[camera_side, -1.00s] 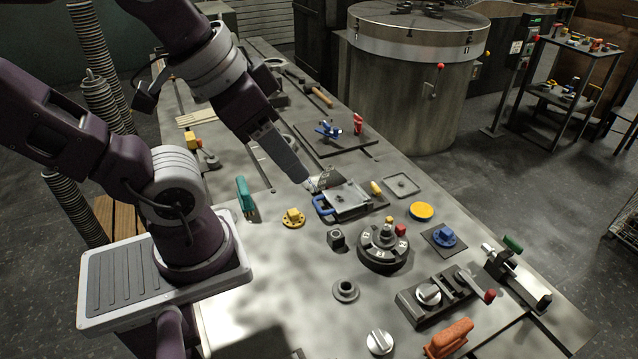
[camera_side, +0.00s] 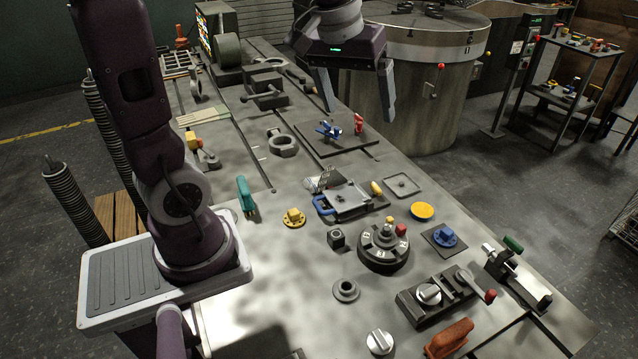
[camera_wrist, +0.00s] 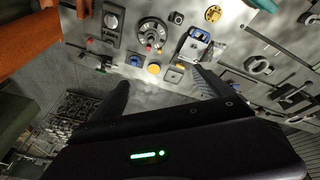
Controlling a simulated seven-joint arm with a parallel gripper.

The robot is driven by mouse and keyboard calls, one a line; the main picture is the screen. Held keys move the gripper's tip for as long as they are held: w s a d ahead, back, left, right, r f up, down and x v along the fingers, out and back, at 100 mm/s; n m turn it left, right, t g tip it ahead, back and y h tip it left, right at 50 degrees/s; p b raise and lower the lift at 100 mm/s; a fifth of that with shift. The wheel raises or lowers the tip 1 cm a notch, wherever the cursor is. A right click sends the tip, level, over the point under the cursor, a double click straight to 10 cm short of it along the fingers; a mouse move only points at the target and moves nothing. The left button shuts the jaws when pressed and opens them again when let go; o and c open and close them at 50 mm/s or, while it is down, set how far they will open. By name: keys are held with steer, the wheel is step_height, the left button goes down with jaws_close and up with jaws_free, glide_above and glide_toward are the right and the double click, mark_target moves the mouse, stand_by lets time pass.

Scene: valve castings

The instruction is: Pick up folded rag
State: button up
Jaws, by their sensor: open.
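I cannot make out a folded rag for certain in either view. An orange piece (camera_side: 449,338) lies at the near edge of the bench in the side view, but its shape does not clearly read as cloth. My gripper (camera_side: 357,100) is open and empty, raised above the far right part of the bench with its fingers pointing down. In the wrist view my gripper (camera_wrist: 163,88) shows two spread fingers with nothing between them.
The bench holds a dark round indexing fixture (camera_side: 384,248), a blue-handled plate fixture (camera_side: 346,201), a yellow disc (camera_side: 422,211), a teal handle (camera_side: 245,193) and a blue flanged part (camera_side: 444,237). A large metal drum (camera_side: 420,90) stands behind the bench. Bare bench shows at front left.

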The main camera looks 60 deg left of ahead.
steer(key=w+a+f+n+g, duration=0.2)
steer(key=w+a+f+n, duration=0.3)
steer(key=w+a+f, duration=0.5)
steer(key=a+f+n, duration=0.2)
steer(key=a+f, duration=0.4)
steer(key=f, duration=0.1)
steer(key=s+a+f+n+g, duration=0.1)
steer(key=a+f+n, duration=0.1)
steer(key=a+f, duration=0.3)
steer(key=s+a+f+n, duration=0.1)
steer(key=a+f+n, duration=0.1)
steer(key=a+f, duration=0.4)
steer(key=shift+s+a+f+n+g+h, duration=0.1)
steer(key=shift+a+f+n+g+h, duration=0.1)
steer(key=shift+f, duration=0.75)
steer(key=shift+s+a+f+n+g+h, duration=0.1)
steer(key=shift+f+n+h, duration=0.1)
steer(key=shift+f, duration=0.75)
steer(key=f, duration=0.7)
steer(key=shift+s+d+f, duration=0.15)
steer(key=shift+s+d, duration=0.05)
steer(key=shift+s, duration=0.15)
steer(key=c, duration=1.5)
steer(key=shift+o, duration=0.2)
step_height(320, 180, up, 10)
